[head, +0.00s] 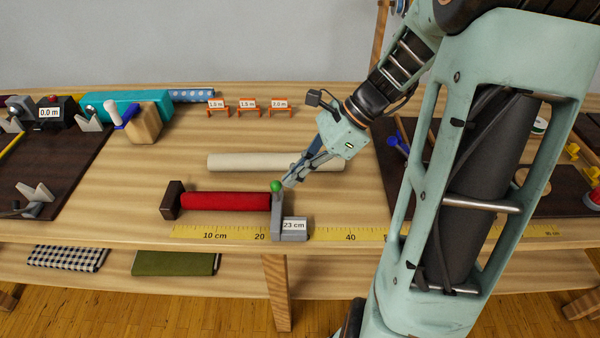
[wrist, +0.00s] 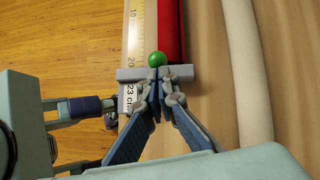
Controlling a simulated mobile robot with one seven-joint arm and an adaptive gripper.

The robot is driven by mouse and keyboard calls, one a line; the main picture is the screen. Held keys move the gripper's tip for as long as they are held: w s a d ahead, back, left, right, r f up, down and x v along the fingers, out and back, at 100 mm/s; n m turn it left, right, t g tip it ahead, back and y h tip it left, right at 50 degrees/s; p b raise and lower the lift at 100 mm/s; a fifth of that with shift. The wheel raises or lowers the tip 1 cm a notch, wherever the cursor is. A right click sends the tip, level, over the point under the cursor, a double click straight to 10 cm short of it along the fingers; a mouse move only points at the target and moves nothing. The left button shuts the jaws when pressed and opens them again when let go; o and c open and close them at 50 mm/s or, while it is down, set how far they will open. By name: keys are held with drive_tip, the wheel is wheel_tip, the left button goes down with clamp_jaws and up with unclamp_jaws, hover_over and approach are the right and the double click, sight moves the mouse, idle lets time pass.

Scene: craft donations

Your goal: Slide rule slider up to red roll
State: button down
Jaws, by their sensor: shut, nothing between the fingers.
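The red roll (head: 225,201) lies along the yellow rule (head: 350,236), its left end at a dark brown block (head: 172,200). The grey rule slider (head: 290,232) has a green ball on top and a label reading 23 cm. Its upright plate stands at the roll's right end, with no clear gap showing. In the wrist view the slider (wrist: 129,75) crosses the end of the red roll (wrist: 171,30). My gripper (head: 287,184) is shut and empty, its fingertips close beside the green ball on the right; whether they touch the slider I cannot tell.
A cream roll (head: 240,162) lies behind the red one. Small orange stands (head: 249,107) with length labels are at the back. A teal roll (head: 130,106) and a wooden block (head: 143,125) are at back left. Dark boards (head: 70,165) lie at both sides.

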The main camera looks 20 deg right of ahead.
drive_tip(key=shift+w+a+p, duration=0.1)
drive_tip(key=shift+a+p, duration=0.4)
drive_tip(key=shift+a, duration=0.2)
